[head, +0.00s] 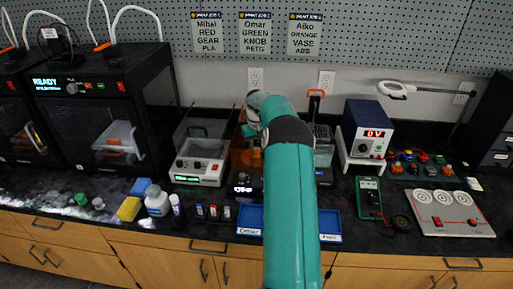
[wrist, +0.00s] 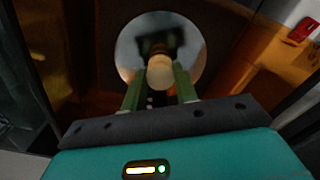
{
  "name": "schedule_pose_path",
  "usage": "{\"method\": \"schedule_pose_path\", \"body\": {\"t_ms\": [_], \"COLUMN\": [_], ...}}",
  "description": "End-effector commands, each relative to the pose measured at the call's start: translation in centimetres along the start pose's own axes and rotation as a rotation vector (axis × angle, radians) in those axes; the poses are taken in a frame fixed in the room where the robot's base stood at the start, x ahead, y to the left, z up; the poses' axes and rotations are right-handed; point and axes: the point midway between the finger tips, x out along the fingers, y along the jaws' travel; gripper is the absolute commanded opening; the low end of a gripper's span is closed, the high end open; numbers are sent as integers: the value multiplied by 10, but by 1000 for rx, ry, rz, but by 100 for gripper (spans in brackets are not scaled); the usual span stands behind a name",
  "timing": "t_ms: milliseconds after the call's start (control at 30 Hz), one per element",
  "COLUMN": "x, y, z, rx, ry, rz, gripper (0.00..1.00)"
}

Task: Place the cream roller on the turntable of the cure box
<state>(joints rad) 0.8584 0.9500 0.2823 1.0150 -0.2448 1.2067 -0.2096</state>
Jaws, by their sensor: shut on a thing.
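The cream roller (wrist: 160,73) shows end-on in the wrist view, between the green fingertips of my gripper (wrist: 159,82), which is shut on it. Just beyond it is the round, shiny turntable (wrist: 129,52) of the cure box, with a dark reflection in it. The roller overlaps the near-middle part of the disc; I cannot tell whether it touches. In the head view, the cure box (head: 241,157) with orange panels stands at the back of the bench, mostly hidden behind my teal arm. My gripper and the roller are hidden there.
Orange walls (wrist: 272,50) enclose the gripper closely in the wrist view. In the head view a white-fronted machine (head: 199,172) stands left of the box and a power supply (head: 366,133) stands right. Blue trays (head: 250,219) lie in front.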

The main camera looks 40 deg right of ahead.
Motion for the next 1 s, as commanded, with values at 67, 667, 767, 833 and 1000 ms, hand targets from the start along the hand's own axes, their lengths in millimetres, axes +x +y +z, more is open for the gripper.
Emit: {"method": "schedule_pose_path", "body": {"t_ms": [67, 667, 767, 833, 1000], "x": [0, 0, -9, -20, -56], "y": [0, 0, 0, 0, 0], "z": [0, 0, -1, -1, -1], "rx": [0, 0, 0, 0, -1], "ry": [0, 0, 2, 3, 3], "rz": [0, 0, 1, 1, 2], "gripper": [8, 51, 51, 51, 51]}}
